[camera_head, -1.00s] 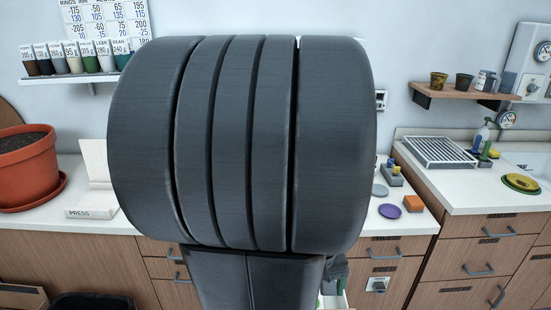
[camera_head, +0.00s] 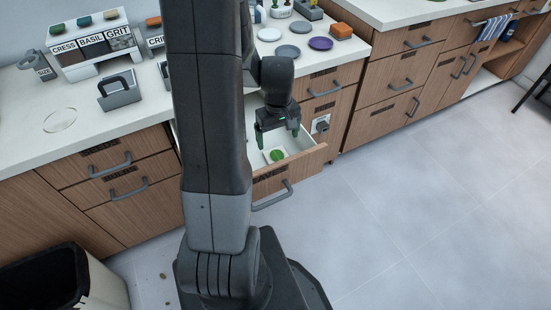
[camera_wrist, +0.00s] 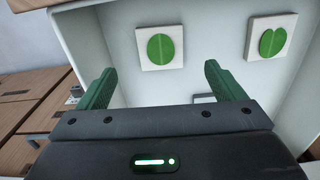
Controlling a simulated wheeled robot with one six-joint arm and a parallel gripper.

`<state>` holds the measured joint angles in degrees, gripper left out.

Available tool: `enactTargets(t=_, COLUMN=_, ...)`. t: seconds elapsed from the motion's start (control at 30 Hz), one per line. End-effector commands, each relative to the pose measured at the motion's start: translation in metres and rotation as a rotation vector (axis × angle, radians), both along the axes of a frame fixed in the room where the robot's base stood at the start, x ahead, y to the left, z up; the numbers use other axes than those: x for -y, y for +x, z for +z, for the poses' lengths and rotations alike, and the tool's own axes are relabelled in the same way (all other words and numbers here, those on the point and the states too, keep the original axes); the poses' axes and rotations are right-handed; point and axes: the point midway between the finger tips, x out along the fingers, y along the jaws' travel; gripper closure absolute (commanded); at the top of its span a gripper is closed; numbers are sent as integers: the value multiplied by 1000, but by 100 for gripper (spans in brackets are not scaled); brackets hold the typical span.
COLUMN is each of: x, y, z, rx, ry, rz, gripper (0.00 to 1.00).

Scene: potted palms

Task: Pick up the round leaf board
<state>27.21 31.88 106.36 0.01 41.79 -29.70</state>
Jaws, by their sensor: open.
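In the wrist view, two square white boards with green leaves lie on the floor of an open white drawer. The leaf on the left board (camera_wrist: 161,44) is a plain rounded oval, which fits the round leaf board. The leaf on the right board (camera_wrist: 271,38) is split into two lobes. My gripper (camera_wrist: 160,70) is open and empty, its green fingers pointing into the drawer with the left board ahead between them. In the head view my gripper (camera_head: 278,137) hangs over the drawer, above a leaf board (camera_head: 276,156); which board this is, I cannot tell.
The open drawer (camera_head: 312,158) juts from the counter, its walls close around my gripper. A pale flat item (camera_wrist: 204,99) lies partly hidden behind my gripper. The floor at right is clear.

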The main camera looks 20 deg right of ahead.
Motion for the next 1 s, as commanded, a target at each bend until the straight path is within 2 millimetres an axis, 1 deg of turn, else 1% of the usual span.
enactTargets(t=0.03, x=0, y=-1, z=-12, rx=-3, ry=2, rz=0, gripper=11)
enactTargets(t=0.1, x=0, y=0, z=-20, rx=-2, ry=1, rz=0, gripper=11)
enactTargets(t=0.33, x=0, y=-2, z=-36, rx=-2, ry=1, rz=0, gripper=11)
enactTargets(t=0.5, x=0, y=-6, z=-63, rx=-3, ry=2, rz=-1, gripper=11)
enactTargets(t=0.6, x=0, y=-6, z=-75, rx=-2, ry=1, rz=0, gripper=11)
enactTargets(t=0.73, x=0, y=-5, z=-82, rx=0, ry=0, rz=0, gripper=11)
enactTargets(t=0.97, x=0, y=-5, z=-82, rx=1, ry=0, rz=0, gripper=11)
enactTargets(t=1.0, x=0, y=-5, z=-82, rx=1, ry=0, rz=0, gripper=19)
